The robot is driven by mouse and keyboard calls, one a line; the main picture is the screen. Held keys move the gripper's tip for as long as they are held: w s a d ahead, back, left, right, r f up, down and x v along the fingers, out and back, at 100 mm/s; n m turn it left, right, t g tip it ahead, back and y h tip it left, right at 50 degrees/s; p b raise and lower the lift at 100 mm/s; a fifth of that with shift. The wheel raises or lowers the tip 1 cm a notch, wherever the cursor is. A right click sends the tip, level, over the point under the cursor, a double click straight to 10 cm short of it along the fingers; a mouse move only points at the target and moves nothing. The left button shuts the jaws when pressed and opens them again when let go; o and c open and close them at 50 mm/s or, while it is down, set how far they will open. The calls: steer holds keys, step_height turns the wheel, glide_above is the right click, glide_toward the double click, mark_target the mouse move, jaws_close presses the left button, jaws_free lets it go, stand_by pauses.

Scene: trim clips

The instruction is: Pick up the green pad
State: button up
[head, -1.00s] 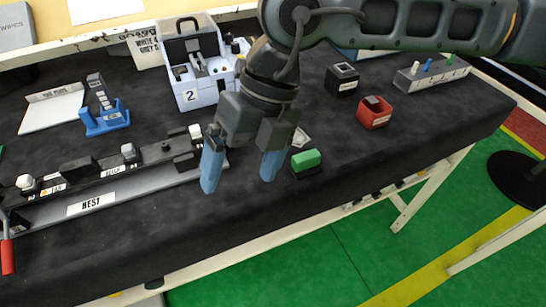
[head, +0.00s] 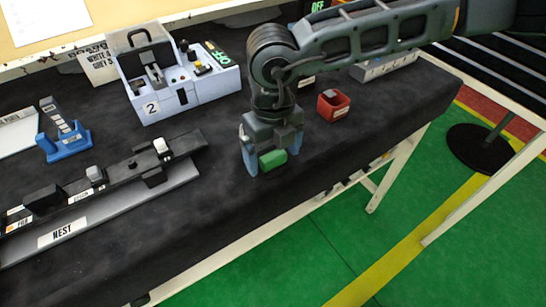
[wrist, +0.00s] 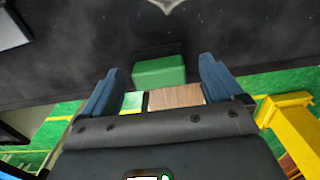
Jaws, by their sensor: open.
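The green pad (head: 272,159) sits near the front edge of the black-covered bench, under my gripper. It also shows in the wrist view (wrist: 159,71), between my fingertips. My gripper (head: 271,163) is open, its blue fingers pointing down, one on each side of the pad. In the wrist view (wrist: 161,75) there is a gap between the pad and each finger. The pad's underside and whatever it rests on are hidden.
A red bin (head: 333,105) stands right of my gripper. The front edge is close.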

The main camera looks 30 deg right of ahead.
mark_target(274, 155)
steer(key=shift+f, duration=0.4)
steer(key=shift+c, duration=0.2)
steer(key=c, duration=1.2)
steer(key=shift+r, duration=0.15)
steer(key=shift+r, duration=0.6)
step_height(274, 155, up, 3)
steer(key=shift+f+b, duration=0.1)
steer(key=shift+b, duration=0.55)
steer(key=s+d+r+b, duration=0.2)
steer(key=s+d+r, duration=0.4)
steer(key=s, duration=0.3)
steer(key=shift+d+r, duration=0.4)
steer(key=shift+d, duration=0.35)
